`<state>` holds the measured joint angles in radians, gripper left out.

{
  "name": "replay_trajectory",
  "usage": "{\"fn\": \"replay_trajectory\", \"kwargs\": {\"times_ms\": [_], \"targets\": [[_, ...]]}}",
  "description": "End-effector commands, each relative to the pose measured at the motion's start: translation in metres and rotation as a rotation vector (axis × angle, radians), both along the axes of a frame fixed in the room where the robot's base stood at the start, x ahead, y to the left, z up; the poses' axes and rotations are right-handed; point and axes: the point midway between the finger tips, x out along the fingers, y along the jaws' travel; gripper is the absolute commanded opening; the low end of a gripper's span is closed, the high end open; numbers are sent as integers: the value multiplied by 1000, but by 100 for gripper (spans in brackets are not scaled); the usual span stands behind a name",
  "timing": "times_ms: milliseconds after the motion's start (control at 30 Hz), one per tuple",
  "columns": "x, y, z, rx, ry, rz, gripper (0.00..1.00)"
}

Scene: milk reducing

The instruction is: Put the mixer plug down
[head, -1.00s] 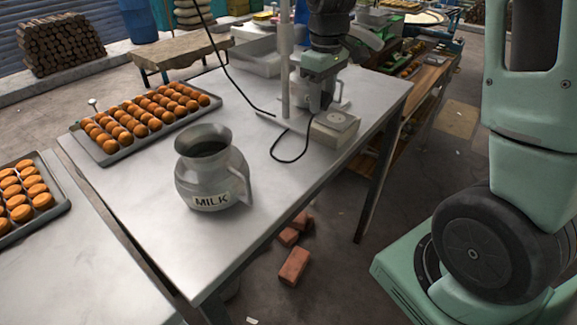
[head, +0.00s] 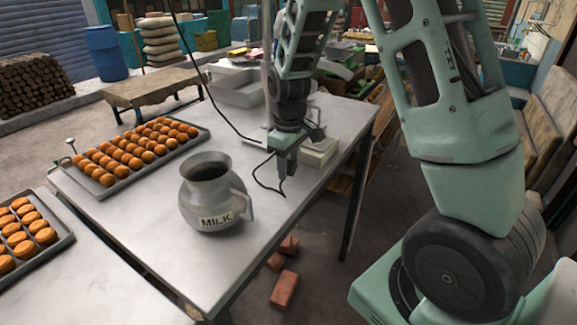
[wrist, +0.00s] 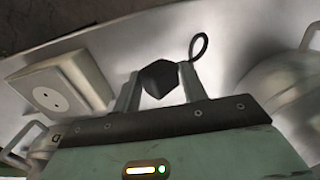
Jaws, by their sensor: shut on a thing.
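The mixer plug (wrist: 160,78) is a black piece between the two fingers of my gripper (wrist: 160,90) in the wrist view. My gripper is shut on it. In the head view, my gripper (head: 286,172) points down low over the metal table (head: 262,240), near its right-hand edge. A black cable (head: 258,180) curves beside the fingertips, and a loop of it shows in the wrist view (wrist: 198,45). Whether the plug touches the tabletop I cannot tell. The pale socket box (head: 318,154) is behind and right of my gripper; its socket face (wrist: 60,98) looks empty.
A metal milk jug (head: 207,195) stands left of my gripper. Trays of orange-brown pastries (head: 110,187) lie at the left. A grey tub (head: 240,92) is at the table's back. Bare tabletop lies between jug and gripper. Bricks (head: 284,288) lie on the floor.

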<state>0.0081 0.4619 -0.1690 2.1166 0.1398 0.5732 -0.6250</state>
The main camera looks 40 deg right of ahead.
Motion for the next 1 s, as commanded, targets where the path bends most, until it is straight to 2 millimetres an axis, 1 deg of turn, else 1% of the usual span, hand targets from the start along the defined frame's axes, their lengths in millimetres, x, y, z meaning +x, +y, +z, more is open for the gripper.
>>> {"fn": "replay_trajectory", "kwargs": {"times_ms": [33, 133, 400, 800, 900, 933, 967, 1000], "targets": [[-1, 0, -6, 0, 5, 0, 6], [-1, 0, -14, 0, 2, 1, 6], [-1, 0, -16, 0, 1, 1, 6], [-1, 0, -28, 0, 1, 0, 6], [-1, 0, -28, 0, 1, 0, 6], [-1, 0, -28, 0, 1, 0, 45], [-1, 0, -28, 0, 1, 0, 53], [-1, 0, -28, 1, 1, 0, 64]]}}
